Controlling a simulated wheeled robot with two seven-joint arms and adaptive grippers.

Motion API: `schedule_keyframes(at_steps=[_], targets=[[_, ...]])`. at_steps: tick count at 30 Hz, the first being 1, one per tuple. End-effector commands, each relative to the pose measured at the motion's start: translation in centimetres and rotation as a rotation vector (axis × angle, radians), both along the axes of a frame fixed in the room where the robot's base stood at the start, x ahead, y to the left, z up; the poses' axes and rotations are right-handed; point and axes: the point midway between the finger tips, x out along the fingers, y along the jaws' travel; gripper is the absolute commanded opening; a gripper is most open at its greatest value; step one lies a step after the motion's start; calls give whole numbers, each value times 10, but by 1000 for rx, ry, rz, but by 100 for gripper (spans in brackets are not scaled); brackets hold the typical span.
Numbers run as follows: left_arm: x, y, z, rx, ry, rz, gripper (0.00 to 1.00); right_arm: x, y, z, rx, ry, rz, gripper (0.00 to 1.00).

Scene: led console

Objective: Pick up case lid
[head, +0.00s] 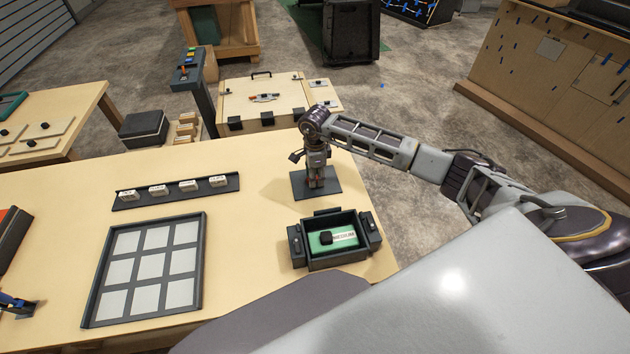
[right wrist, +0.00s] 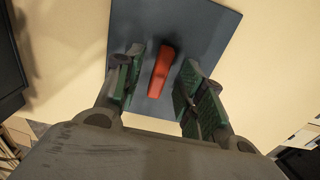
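The case lid (head: 330,190) is a flat dark grey plate lying on the light wooden table, near its right edge. Its red handle (right wrist: 161,72) stands up from the middle in the right wrist view. My right gripper (head: 316,185) points straight down over the lid. In the right wrist view my right gripper (right wrist: 160,85) is open, with one green-padded finger on each side of the red handle and a gap to each. The dark case (head: 337,262) stands open in front of the lid, with a green labelled block (head: 322,240) inside. My left gripper is not in view.
A dark-framed tray of white squares (head: 201,262) and a rack of small labelled blocks (head: 176,192) lie to the left. A small dark and blue object (head: 17,304) is at the left edge. A wooden console box (head: 265,98) stands beyond the table. Table between rack and lid is clear.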

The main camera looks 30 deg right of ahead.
Motion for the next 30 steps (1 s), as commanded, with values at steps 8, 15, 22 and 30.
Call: schedule_keyframes(at_steps=[8, 15, 22, 30], targets=[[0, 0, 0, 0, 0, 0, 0, 0, 0, 0, 0, 0, 0, 39], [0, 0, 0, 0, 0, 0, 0, 0, 0, 0, 0, 1, 0, 26], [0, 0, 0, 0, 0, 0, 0, 0, 0, 0, 0, 1, 0, 0], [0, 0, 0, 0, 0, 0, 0, 0, 0, 0, 0, 0, 0, 0]])
